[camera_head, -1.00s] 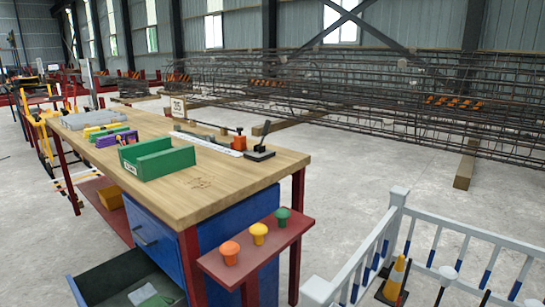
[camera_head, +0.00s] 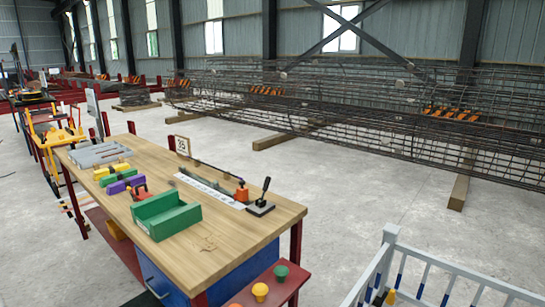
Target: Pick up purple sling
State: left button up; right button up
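A small purple item (camera_head: 122,183), which may be the purple sling, lies on the wooden workbench (camera_head: 215,240). It sits between a yellow item (camera_head: 110,171) behind it and a green open bin (camera_head: 165,214) in front. A small red part (camera_head: 139,192) is beside it. At this size I cannot make out its exact shape. Neither of my grippers shows in the head view.
On the bench are a grey tray (camera_head: 98,155) and a black lever (camera_head: 262,199). A red shelf (camera_head: 285,288) with coloured knobs is at its near end. A white railing (camera_head: 388,252) stands at lower right. A long rebar cage (camera_head: 340,115) lies behind, with open concrete floor between.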

aim_at(114, 188)
jog(key=j+u, duration=0.2)
jog(key=u, duration=0.2)
jog(key=i+j+u, duration=0.1)
jog(key=u, duration=0.25)
jog(key=i+j+u, duration=0.1)
jog(key=j+u, duration=0.3)
jog(key=l, duration=0.1)
